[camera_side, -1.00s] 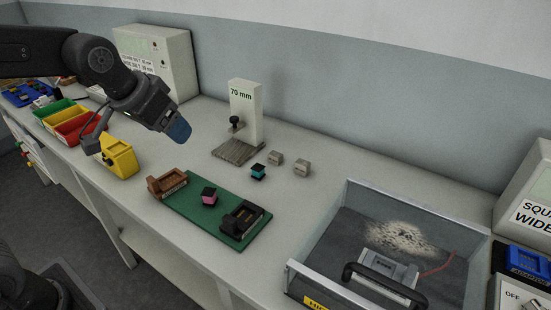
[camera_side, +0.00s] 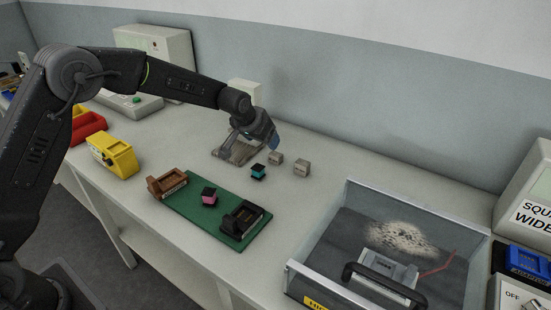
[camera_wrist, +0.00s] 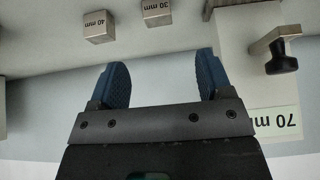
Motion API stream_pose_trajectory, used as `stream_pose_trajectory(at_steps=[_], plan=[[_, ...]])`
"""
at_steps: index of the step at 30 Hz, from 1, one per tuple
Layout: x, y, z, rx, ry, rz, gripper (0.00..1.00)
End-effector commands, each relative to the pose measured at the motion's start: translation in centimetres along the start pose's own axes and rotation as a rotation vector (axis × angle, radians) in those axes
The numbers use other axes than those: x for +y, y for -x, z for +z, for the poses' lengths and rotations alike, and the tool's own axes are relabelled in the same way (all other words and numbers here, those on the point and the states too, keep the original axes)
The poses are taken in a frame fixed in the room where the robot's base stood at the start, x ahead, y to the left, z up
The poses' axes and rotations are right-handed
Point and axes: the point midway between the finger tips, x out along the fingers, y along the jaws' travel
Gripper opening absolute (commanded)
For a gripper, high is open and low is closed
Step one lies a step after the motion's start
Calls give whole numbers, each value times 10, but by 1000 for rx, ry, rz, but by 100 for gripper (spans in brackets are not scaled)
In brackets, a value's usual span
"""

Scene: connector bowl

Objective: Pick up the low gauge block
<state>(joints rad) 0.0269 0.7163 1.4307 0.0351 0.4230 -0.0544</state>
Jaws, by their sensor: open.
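Two small grey-brown gauge blocks stand on the bench. In the wrist view one is marked 30 mm (camera_wrist: 156,12) and the other 40 mm (camera_wrist: 97,27). The 30 mm block, the low one, is nearer the 70 mm stand; in the side view it is the left block (camera_side: 275,158), and the 40 mm block (camera_side: 302,168) is to its right. My gripper (camera_side: 275,145) is above and just behind the low block in the side view, apart from it. In the wrist view my gripper's blue fingers (camera_wrist: 162,68) are spread and empty.
The 70 mm stand (camera_wrist: 273,118) with its black knob is close beside my gripper. A teal-and-black block (camera_side: 258,172) stands near the low block. A green board (camera_side: 190,204) with holders and a pink-and-black block lies in front. A clear-walled bin (camera_side: 350,195) is at right.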

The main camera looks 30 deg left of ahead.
Motion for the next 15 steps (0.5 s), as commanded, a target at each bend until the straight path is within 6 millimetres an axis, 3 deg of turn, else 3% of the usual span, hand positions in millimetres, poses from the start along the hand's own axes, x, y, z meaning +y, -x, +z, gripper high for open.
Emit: stream_pose_trajectory(at_steps=[6,15], plan=[[0,-42,1,-2,1,0,72],[0,-65,0,-1,0,0,72]])
